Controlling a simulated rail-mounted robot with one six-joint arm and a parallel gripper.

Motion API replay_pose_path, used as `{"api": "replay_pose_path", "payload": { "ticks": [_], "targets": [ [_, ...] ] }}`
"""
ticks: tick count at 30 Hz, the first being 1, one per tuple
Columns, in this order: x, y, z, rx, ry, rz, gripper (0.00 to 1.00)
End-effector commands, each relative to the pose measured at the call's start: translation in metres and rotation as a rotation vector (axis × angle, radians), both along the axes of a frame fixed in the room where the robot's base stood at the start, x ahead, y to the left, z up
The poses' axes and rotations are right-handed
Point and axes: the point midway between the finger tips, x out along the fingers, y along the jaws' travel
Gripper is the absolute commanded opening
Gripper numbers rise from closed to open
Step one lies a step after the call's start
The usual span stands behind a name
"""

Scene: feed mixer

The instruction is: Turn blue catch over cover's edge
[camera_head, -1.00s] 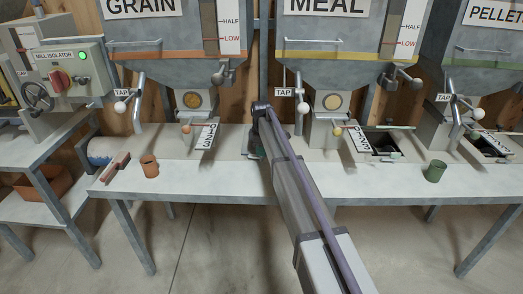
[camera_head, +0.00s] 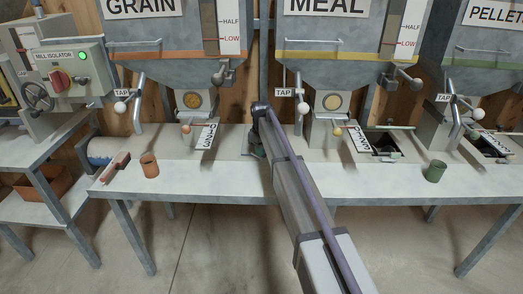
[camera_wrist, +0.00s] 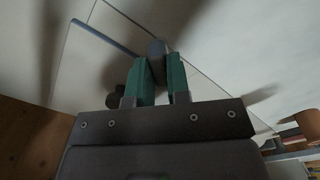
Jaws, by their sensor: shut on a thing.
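In the wrist view my gripper (camera_wrist: 160,72) has its two green fingers closed around a dark blue-grey knob (camera_wrist: 156,48). A thin blue bar (camera_wrist: 105,38) runs from beside the fingers to the upper left across a pale flat panel, probably the cover (camera_wrist: 85,60). The knob and bar look like the blue catch, but how they join is hidden by the fingers. In the head view my gripper (camera_head: 256,151) is low over the bench between the grain and meal outlets, mostly hidden by my arm. A bit of blue (camera_head: 247,155) shows at its left.
Labelled plates lie below the grain outlet (camera_head: 194,101) and the meal outlet (camera_head: 333,103). A dark opening (camera_head: 385,152) is at the right. A brown cup (camera_head: 149,166) and a green cup (camera_head: 435,171) stand on the bench. The bench front between them is mostly clear.

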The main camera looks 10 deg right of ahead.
Motion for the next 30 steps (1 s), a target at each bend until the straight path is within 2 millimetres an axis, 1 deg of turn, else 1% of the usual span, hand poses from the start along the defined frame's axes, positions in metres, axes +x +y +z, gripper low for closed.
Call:
{"api": "replay_pose_path", "payload": {
  "ticks": [18, 24, 30],
  "targets": [
    [-0.0004, 0.0, -0.0001, 0.0, 0.0, -0.576, 0.0],
    [-0.0004, -0.0001, -0.0002, 0.0, 0.0, -0.729, 0.0],
    [-0.0004, 0.0, -0.0002, 0.0, 0.0, -0.835, 0.0]
  ]
}}
